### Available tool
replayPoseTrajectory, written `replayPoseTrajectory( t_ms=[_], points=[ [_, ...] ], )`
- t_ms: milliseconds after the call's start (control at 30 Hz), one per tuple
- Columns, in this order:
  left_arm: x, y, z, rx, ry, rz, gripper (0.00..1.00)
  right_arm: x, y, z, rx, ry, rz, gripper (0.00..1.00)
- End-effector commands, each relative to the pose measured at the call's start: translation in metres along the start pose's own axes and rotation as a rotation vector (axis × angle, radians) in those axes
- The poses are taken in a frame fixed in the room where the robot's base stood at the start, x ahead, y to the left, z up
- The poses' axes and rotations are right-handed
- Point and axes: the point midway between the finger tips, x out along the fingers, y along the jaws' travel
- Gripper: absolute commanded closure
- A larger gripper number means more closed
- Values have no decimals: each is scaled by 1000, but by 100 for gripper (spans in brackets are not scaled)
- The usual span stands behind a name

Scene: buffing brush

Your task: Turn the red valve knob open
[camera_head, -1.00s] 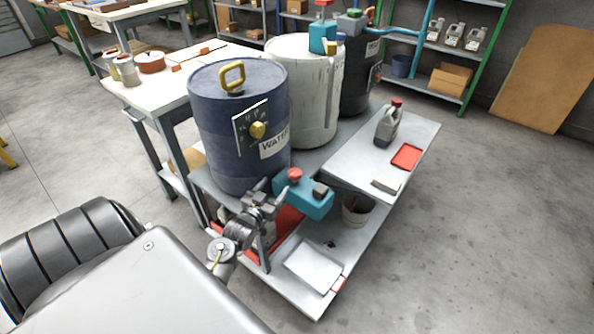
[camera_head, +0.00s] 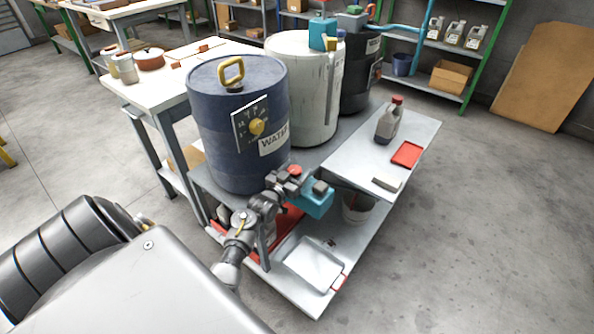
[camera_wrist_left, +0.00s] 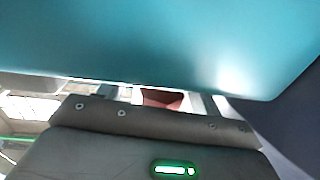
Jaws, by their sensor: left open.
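The red valve knob (camera_head: 295,170) sits on a teal valve body (camera_head: 316,201) at the foot of the blue water drum (camera_head: 237,128). My left gripper (camera_head: 285,178) is right at the knob, on its near left side, with its fingers open. The gripper partly covers the knob and the valve. In the left wrist view the teal body (camera_wrist_left: 165,40) fills the top, and part of the red knob (camera_wrist_left: 162,97) shows below it between the fingers. I cannot tell whether the fingers touch the knob.
A white drum (camera_head: 301,90) and a dark drum (camera_head: 360,80) stand behind the blue one. A grey jug (camera_head: 388,123) and a red tray (camera_head: 407,154) rest on the bench at right. A bucket (camera_head: 356,207) is under it. Floor at right is clear.

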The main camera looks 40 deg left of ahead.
Motion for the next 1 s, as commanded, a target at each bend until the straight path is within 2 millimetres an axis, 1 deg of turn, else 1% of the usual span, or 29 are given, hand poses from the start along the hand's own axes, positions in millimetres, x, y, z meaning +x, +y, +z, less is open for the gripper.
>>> replayPoseTrajectory(
  t_ms=[100,367,467,700,733,833,1000],
  points=[
    [6,0,0,1,0,0,36,-2,-1,3,1,-3,-1,64],
    [7,0,0,1,0,0,36,-3,-1,4,1,-3,-1,64],
    [7,0,0,1,0,-1,46,-3,0,3,2,-2,-1,64],
    [7,-1,0,1,0,-1,78,-2,1,-1,2,4,1,64],
    [7,-1,0,1,0,-1,80,-2,1,-2,1,4,1,64],
    [7,0,-1,-2,1,-17,80,-4,1,-4,1,9,2,64],
    [7,-2,-2,-3,1,-111,80,12,3,8,-2,-9,5,64]
  ],
)
